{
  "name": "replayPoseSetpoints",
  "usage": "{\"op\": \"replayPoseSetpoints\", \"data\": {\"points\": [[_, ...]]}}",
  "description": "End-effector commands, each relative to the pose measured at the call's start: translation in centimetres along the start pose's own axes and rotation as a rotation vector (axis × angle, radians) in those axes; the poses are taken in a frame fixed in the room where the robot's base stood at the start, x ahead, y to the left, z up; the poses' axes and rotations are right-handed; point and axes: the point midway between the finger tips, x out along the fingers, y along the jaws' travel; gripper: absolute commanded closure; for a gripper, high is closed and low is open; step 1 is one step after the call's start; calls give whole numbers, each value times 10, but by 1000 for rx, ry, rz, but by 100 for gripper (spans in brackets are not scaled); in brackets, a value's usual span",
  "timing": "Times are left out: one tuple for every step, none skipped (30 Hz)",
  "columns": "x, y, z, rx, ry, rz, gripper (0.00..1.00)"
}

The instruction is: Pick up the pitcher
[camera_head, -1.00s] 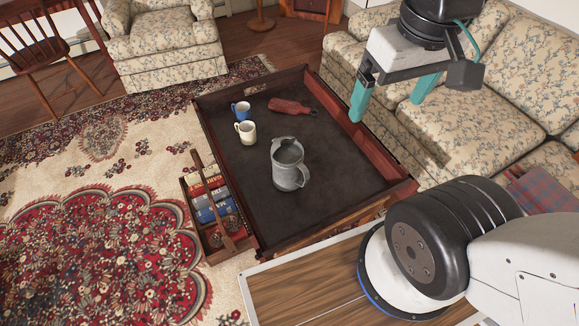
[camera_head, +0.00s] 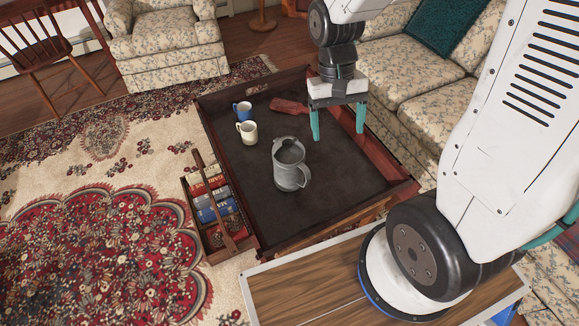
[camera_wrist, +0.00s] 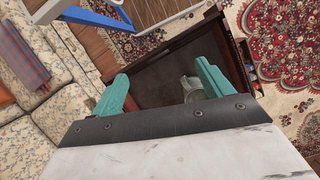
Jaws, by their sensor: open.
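The pitcher (camera_head: 289,164) is grey metal with a handle on its right side. It stands upright on the dark bed of a wooden tray-like table (camera_head: 248,196). In the wrist view the pitcher (camera_wrist: 189,86) shows partly, beside one finger that hides some of it. My gripper (camera_head: 338,136) is open and empty, fingers pointing down, above the table's right part. In the head view it is to the right of and beyond the pitcher, apart from it. In the wrist view my gripper (camera_wrist: 160,85) has its two teal fingers wide apart.
A blue mug (camera_head: 242,111) and a cream mug (camera_head: 247,132) stand on the table beyond the pitcher. A red item (camera_head: 288,106) lies near the far end. Raised wooden sides edge the table. A rack of books (camera_head: 211,203) is at its left. A floral sofa (camera_head: 436,75) stands right.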

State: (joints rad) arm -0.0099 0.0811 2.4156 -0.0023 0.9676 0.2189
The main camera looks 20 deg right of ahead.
Motion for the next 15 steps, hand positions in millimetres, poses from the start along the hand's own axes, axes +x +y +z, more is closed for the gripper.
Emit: {"op": "replayPoseSetpoints", "data": {"points": [[17, -3, -13, 34, -20, 5, 21], [26, -5, -21, 57, -25, 6, 21], [38, -8, -32, 89, -29, 8, 21], [48, -10, -39, 115, -32, 9, 21], [58, -12, -47, 141, -34, 10, 21], [72, -14, -57, 177, -35, 12, 21], [83, -16, -64, 205, -36, 12, 21], [94, -17, -71, 234, -36, 13, 21], [109, -20, -81, 274, -34, 13, 21], [121, -22, -87, 306, -32, 13, 21], [132, -23, -94, 338, -28, 12, 21], [148, -25, -103, 381, -20, 10, 21], [159, -27, -109, 414, -15, 8, 21], [170, -28, -115, 447, -9, 5, 21], [184, -30, -124, 492, 3, -1, 21]]}}
